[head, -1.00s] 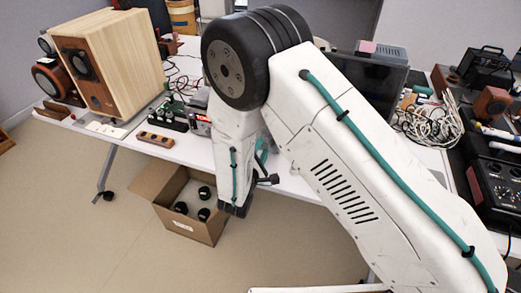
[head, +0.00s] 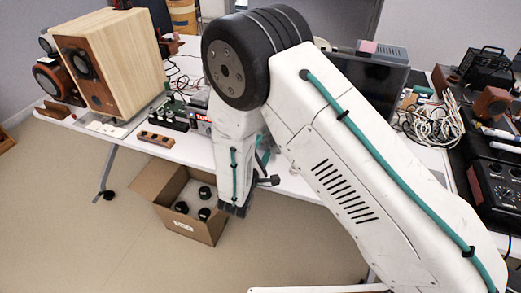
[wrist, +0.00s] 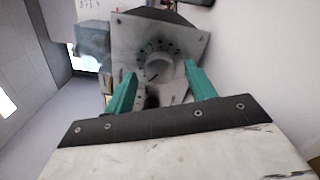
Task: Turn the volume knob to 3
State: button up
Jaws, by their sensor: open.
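The volume knob (wrist: 159,70) is a round grey knob on a square grey metal panel (wrist: 128,30) in the wrist view. Dark marks form an arc around its upper side; the numbers are too small to read. A dark line shows at the knob's lower left. My gripper (wrist: 160,74) is open, with one teal finger on each side of the knob. I cannot tell whether either finger touches it. In the head view the knob is hidden behind my arm, and only a little teal of my gripper (head: 263,158) shows past the wrist.
A wooden speaker (head: 135,55) stands on the white table (head: 190,150) at the left. A cardboard box (head: 190,232) with several black round items sits on the floor below. Tangled cables (head: 428,120) and black equipment (head: 497,190) are at the right.

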jog(key=v, duration=0.7)
jog(key=shift+s+a, duration=0.15)
jog(key=shift+s, duration=0.2)
